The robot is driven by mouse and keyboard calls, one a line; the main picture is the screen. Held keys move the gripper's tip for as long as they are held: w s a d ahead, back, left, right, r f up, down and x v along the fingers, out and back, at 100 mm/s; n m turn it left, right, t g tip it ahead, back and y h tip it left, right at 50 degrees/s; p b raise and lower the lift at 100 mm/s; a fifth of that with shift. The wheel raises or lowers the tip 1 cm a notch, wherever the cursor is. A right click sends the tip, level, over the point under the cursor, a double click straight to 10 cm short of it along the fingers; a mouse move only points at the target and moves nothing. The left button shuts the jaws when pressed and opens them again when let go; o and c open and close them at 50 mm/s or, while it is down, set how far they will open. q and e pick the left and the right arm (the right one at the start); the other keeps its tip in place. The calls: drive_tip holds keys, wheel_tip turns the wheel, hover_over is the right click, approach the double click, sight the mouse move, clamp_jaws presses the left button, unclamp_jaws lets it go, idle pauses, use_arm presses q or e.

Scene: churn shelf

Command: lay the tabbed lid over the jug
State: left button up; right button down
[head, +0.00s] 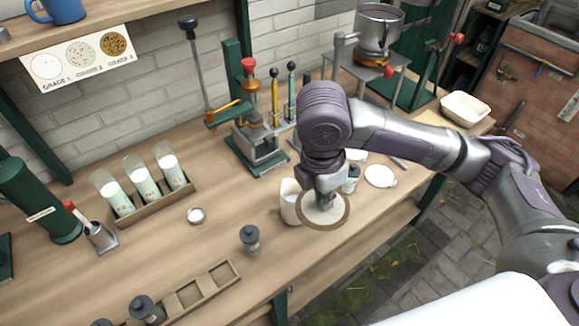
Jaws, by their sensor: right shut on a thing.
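My right gripper (325,197) is shut on a round, pale disc with a brown rim, which looks like the tabbed lid (340,219). Its tab is hidden by the fingers. The lid is held roughly flat near the front edge of the bench. The white jug (288,203) stands on the bench just left of the lid. The lid and gripper hide part of the jug's right side. The lid overlaps it in the picture, and I cannot tell whether they touch. My left gripper is not in view.
A dark-lidded jar (250,239) and a compartment tray (203,286) stand front left of the jug. A green press (258,150) stands behind. A flat white disc (380,176) lies to the right.

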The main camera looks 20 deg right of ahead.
drive_tip(key=shift+w+r+n, duration=0.3)
drive_tip(key=shift+r+n, duration=0.2)
drive_tip(key=shift+r, duration=0.1)
drive_tip(key=shift+w, duration=0.35)
drive_tip(key=w+f+p, duration=0.1)
drive_tip(key=w+f, duration=0.2)
drive_tip(key=w+a+f+p, duration=0.1)
drive_tip(key=w+f, duration=0.3)
drive_tip(key=w+f+p, duration=0.1)
drive_tip(key=w+f, duration=0.2)
drive_tip(key=shift+w+a+f, duration=0.4)
drive_tip(key=shift+f, duration=0.2)
drive_tip(key=c, duration=1.3)
unclamp_jaws()
